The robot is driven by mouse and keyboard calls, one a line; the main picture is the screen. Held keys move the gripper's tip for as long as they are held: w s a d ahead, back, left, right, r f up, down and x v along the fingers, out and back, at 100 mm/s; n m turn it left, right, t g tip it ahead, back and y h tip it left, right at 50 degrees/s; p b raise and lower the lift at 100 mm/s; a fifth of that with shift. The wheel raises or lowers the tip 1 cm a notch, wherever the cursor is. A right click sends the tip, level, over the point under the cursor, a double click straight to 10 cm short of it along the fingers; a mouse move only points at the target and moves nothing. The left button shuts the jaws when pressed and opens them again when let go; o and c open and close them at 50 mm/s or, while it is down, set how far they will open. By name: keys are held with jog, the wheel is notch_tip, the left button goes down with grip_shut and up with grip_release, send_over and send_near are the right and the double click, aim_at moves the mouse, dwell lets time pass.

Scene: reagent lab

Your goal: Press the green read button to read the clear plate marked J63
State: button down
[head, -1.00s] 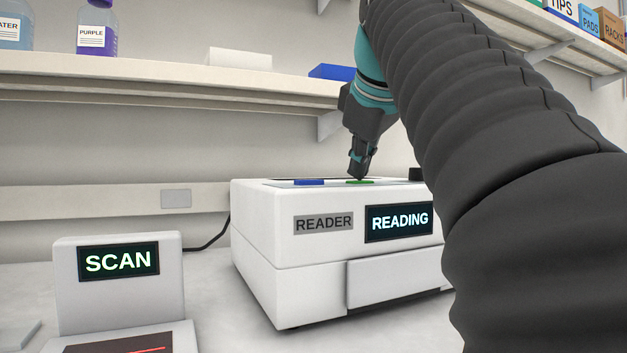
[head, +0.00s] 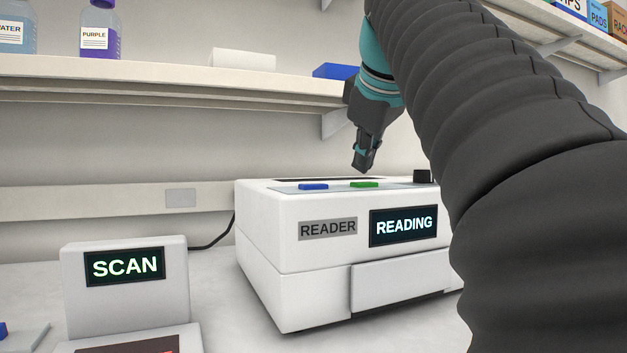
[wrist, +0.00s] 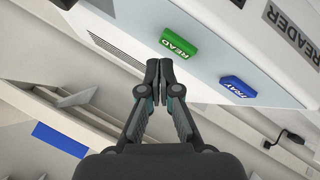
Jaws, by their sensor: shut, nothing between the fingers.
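The white plate reader (head: 285,232) stands on the bench, and its display (head: 403,226) shows READING. The green read button (head: 364,185) is on its top panel, right of the blue tray button (head: 313,187). In the wrist view the green button (wrist: 179,44) is labelled READ and the blue one (wrist: 238,87) TRAY. My gripper (head: 363,166) is shut and empty, just above the reader and apart from the green button. Its closed fingertips (wrist: 159,64) point beside the green button in the wrist view. The reader's front drawer looks shut; no plate marked J63 is visible.
A scanner (head: 125,290) with a SCAN display stands left of the reader. A shelf (head: 150,84) above holds bottles, a white box and a blue item. A black knob (head: 423,176) stands on the reader's top, near my arm.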

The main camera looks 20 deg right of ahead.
jog(key=shift+r, duration=0.1)
notch_tip(320, 180, up, 2)
jog(key=p, duration=0.2)
jog(key=shift+r+p, duration=0.25)
jog(key=shift+p, duration=0.15)
jog(key=shift+r+p, duration=0.4)
jog(key=shift+r, duration=0.75)
